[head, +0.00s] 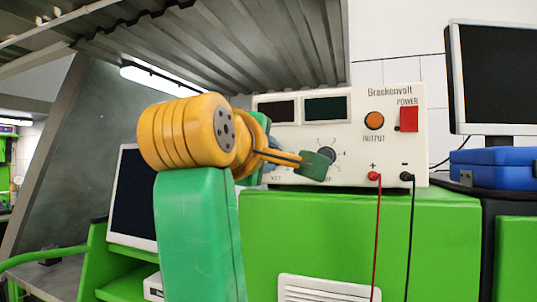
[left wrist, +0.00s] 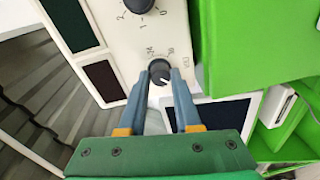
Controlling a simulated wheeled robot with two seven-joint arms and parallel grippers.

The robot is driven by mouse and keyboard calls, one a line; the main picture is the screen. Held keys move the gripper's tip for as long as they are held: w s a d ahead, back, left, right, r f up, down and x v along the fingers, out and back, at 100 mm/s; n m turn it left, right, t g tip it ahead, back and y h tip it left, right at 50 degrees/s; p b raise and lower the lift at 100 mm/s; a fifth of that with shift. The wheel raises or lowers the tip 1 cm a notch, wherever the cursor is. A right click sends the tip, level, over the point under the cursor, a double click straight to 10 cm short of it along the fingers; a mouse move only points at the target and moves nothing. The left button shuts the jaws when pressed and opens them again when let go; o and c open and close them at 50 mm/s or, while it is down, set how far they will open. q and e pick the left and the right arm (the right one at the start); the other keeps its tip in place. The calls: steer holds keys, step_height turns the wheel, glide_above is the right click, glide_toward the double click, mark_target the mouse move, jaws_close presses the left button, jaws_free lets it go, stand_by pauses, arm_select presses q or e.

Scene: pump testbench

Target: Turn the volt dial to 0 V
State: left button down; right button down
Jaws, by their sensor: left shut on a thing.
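The volt dial (left wrist: 160,69) is a small dark knob with a white pointer line, on the cream front of the power supply (head: 405,135). In the left wrist view the line slants to the lower right. Scale marks that look like 24 and 18 and the VOLT label show beside the dial; the rest of the scale is hidden or unreadable. My left gripper (left wrist: 161,74) is shut on the volt dial, one blue-grey finger on each side. In the head view my orange and green wrist hides the dial. My right gripper is in neither view.
The amp dial (head: 327,156) sits close beside the volt dial. An orange output knob (head: 374,121), a red power switch (head: 408,119) and red and black leads (head: 378,235) are farther right. The supply stands on a green cabinet (head: 330,230). A blue case (head: 495,168) is at right.

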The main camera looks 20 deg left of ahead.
arm_select(q)
steer(key=shift+r, duration=0.1)
steer(key=c, duration=0.9)
jaws_free()
steer(key=shift+o, duration=1.4)
steer(key=shift+w, duration=0.15)
steer(key=s+b, duration=0.3)
steer(key=s, duration=0.4)
steer(key=shift+s+d+r, duration=0.15)
steer(key=shift+d, duration=0.05)
